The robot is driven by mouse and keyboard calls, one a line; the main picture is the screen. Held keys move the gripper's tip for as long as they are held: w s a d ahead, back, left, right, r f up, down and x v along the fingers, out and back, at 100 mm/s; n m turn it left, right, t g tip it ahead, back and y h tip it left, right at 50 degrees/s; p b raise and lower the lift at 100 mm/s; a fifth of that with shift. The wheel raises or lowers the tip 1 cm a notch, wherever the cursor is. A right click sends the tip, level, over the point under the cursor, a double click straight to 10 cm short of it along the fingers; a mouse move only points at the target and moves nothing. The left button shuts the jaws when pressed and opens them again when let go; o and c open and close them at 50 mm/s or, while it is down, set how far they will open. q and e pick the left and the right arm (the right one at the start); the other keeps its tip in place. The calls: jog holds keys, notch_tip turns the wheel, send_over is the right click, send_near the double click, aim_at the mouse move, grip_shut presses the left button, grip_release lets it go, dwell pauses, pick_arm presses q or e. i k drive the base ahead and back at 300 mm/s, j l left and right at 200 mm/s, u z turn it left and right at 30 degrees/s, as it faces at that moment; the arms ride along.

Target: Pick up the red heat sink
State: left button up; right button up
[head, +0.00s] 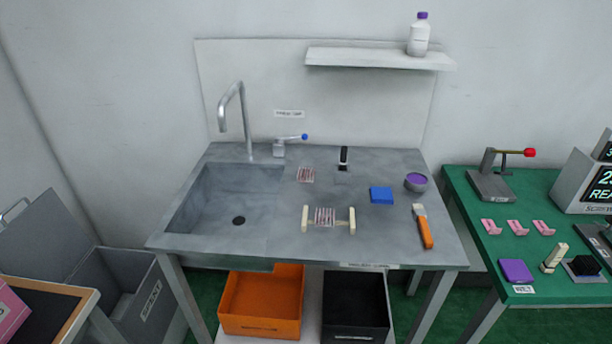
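Two small red-and-white striped blocks are on the grey sink bench, and either could be the red heat sink. One striped block (306,175) lies right of the basin, towards the back, with nothing touching it. The other striped block (324,217) is nearer the front, between two cream upright pieces (304,218) that a thin bar seems to join. Too small to tell whether the block is fixed to them. Neither of my grippers shows in the head view.
The sink basin (228,200) and tap (236,110) are left. An orange bin (262,305) and black bin (355,308) stand below.

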aim_at(308, 177)
jog(key=i+j+u, duration=0.25)
jog(key=j, duration=0.25)
jog(key=i+j+u, duration=0.2)
jog(key=i+j, duration=0.25)
